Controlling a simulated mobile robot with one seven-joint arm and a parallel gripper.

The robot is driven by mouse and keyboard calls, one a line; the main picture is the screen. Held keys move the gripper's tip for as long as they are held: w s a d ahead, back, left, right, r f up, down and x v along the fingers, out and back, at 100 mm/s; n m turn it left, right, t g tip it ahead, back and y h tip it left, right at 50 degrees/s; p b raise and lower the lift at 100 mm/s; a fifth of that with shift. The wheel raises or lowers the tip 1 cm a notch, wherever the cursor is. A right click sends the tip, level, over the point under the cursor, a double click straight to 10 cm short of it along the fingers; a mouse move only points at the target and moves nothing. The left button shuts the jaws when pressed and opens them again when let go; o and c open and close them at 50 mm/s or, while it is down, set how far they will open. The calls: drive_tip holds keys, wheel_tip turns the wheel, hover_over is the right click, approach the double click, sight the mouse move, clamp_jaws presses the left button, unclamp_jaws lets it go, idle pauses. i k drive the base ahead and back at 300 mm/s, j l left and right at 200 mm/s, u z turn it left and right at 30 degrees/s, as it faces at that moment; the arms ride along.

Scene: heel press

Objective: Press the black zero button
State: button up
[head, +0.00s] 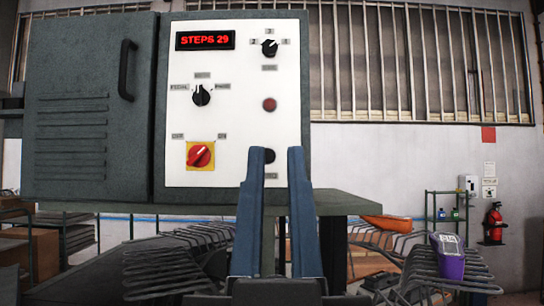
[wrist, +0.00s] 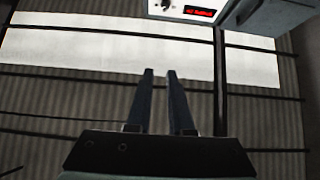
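The black zero button (head: 269,156) is low on the right side of the white control panel (head: 235,60). A small label sits below it, too small to read surely. In the head view my gripper (head: 275,155) points upward with its two blue fingers apart, and the button shows in the gap between the fingertips. I cannot tell the distance to the panel. The wrist view also shows my gripper (wrist: 160,73), with an empty gap between the fingers; the black button is not seen there.
A grey shelf (head: 345,203) juts out below. Racks with an orange and a purple item (head: 449,262) stand right.

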sight(270, 154)
drive_tip(key=i+l+u, duration=0.15)
drive_tip(key=l, duration=0.25)
drive_tip(key=i+l+u, duration=0.1)
drive_tip(key=l, duration=0.35)
drive_tip(key=i+l+u, duration=0.15)
drive_tip(key=l, duration=0.3)
